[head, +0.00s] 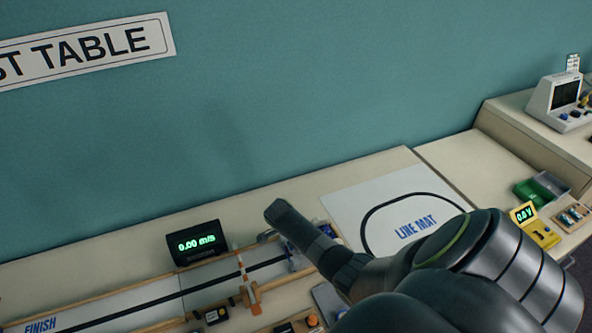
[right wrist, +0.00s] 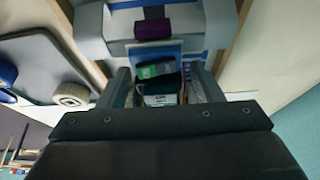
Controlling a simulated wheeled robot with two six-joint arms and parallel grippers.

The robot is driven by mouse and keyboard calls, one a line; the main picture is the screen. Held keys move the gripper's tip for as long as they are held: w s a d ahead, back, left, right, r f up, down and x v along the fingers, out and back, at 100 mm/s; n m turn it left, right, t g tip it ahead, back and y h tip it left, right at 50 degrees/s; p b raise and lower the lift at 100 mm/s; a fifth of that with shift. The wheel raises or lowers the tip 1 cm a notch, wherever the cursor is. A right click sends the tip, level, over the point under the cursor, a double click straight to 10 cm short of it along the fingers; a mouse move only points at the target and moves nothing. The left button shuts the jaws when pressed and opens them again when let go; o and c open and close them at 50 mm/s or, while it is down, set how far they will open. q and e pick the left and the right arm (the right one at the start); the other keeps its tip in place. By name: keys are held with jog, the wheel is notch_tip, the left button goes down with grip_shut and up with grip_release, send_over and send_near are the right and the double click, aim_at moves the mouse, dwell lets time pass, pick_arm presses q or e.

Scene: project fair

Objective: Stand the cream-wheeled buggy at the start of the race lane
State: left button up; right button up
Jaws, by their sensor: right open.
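A buggy with a blue chassis, a green board and a purple block (right wrist: 152,29) on it is at the right end of the race lane (head: 130,300). In the right wrist view it sits between the lane's wooden rails, and its wheels look pale grey. In the head view the buggy (head: 297,258) is mostly hidden by my right arm. My right gripper (right wrist: 162,88) is open, its fingers on either side of the buggy's near end. A cream wheel (right wrist: 72,95) shows on a grey tray beside the lane; the rest of its body, with blue parts, is cut off.
A speed display (head: 197,243) reading 0.00 m/s stands behind the lane. An orange-and-white striped post (head: 246,284) stands at the lane. A line mat (head: 350,205) lies to the right; a yellow meter (head: 537,226) and a green bin (head: 530,192) are farther right.

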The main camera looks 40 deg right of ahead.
jog(key=v, duration=1.6)
jog(key=shift+r+p, duration=0.3)
jog(key=shift+p, duration=0.1)
jog(key=shift+s+d, duration=0.15)
